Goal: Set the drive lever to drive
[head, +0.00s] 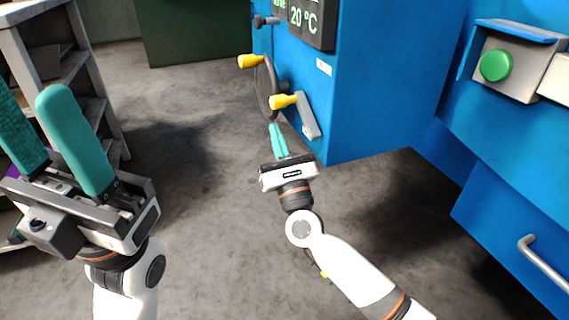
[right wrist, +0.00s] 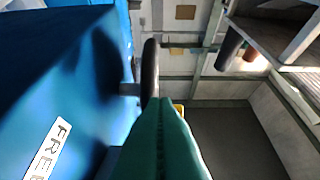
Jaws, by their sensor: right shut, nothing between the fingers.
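The drive lever (head: 309,117) is a grey arm with a yellow knob (head: 283,101) on the side of the blue machine. The knob is at its upper end and the arm slants down to the right. My right gripper (head: 273,126) is shut and empty, its teal fingers pointing up just below the knob; I cannot tell whether they touch it. In the right wrist view its fingers (right wrist: 160,110) cover part of a small yellow piece (right wrist: 179,108). A white label there reads "FREE" (right wrist: 48,149). My left gripper (head: 35,98) is open and empty at the left.
A dark handwheel (head: 267,88) with a yellow handle (head: 250,61) stands right behind the lever; its rim also shows in the right wrist view (right wrist: 150,70). A green button (head: 495,65) is at the right. A shelf (head: 35,20) stands at the left. The floor between is clear.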

